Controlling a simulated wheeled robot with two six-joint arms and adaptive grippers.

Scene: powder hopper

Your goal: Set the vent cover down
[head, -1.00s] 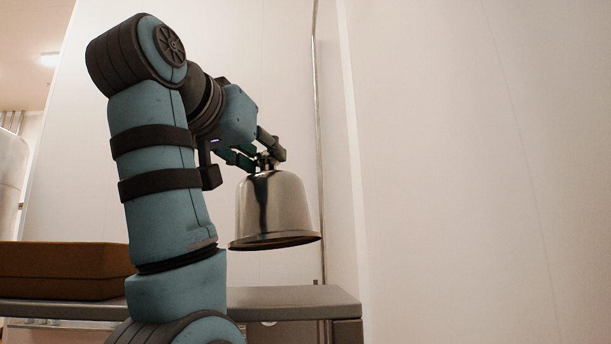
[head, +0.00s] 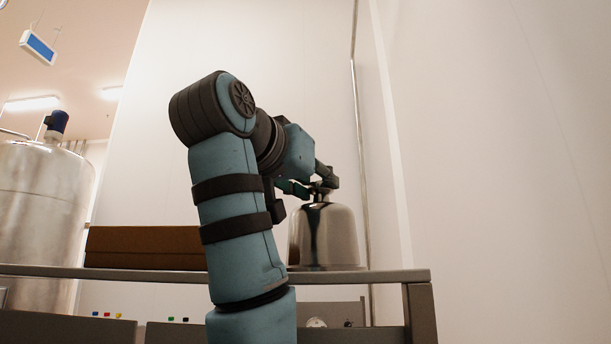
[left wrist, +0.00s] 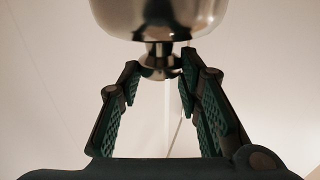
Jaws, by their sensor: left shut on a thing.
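The vent cover (head: 328,238) is a shiny metal bell with a small knob on top. It stands upright at the right part of the bench (head: 385,276). Its lower rim is level with the bench's edge, and I cannot tell if it touches the top. My left gripper (head: 318,188) is shut on the knob from above. In the left wrist view, my left gripper (left wrist: 158,78) has a finger on either side of the knob, below the cover's dome (left wrist: 160,18). My right gripper is not in view.
A brown box (head: 145,247) sits on the bench to the left of my arm. A large steel tank (head: 40,200) stands at the far left. A vertical pipe (head: 358,150) and a pale wall are behind and right of the cover. Small coloured buttons show below the bench.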

